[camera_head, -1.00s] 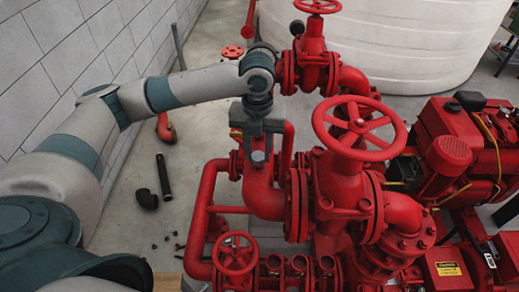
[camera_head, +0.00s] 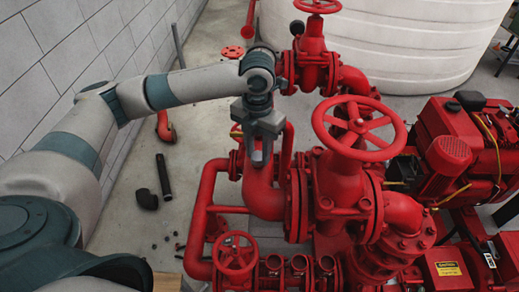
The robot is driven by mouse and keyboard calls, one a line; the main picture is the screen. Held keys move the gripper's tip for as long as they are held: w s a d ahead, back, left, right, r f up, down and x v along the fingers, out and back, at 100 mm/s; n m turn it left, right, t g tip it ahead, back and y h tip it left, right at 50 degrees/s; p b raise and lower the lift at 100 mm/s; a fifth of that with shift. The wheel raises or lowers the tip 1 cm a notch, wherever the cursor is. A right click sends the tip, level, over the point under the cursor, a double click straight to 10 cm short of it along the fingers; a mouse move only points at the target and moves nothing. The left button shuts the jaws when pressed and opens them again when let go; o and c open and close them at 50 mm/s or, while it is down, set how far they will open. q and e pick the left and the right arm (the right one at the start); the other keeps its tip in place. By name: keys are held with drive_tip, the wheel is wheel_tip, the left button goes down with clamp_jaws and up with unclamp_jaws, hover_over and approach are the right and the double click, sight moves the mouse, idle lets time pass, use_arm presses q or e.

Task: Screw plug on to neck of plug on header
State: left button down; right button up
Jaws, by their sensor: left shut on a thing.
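My left gripper (camera_head: 260,160) points down just in front of the upper part of a red elbow pipe (camera_head: 264,195), left of the big flanges. Its grey fingers are shut on a small plug, which is mostly hidden between them. The neck the plug belongs on cannot be made out; the gripper covers that spot on the red pipework. I cannot tell whether plug and neck touch. My right gripper is not in view.
A large red handwheel (camera_head: 352,128) and valve stand close on the right. A smaller handwheel (camera_head: 236,254) is below. A black pipe (camera_head: 164,177) and a black elbow (camera_head: 147,199) lie on the floor at left. A white tank (camera_head: 385,45) stands behind.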

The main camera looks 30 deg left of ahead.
use_arm(q)
drive_tip(key=shift+m, duration=2.2)
drive_tip(key=m, duration=0.4)
drive_tip(key=shift+m, duration=0.3)
drive_tip(key=c, duration=1.4)
unclamp_jaws()
drive_tip(key=shift+c, duration=0.2)
drive_tip(key=n, duration=0.4)
drive_tip(key=shift+n, duration=0.3)
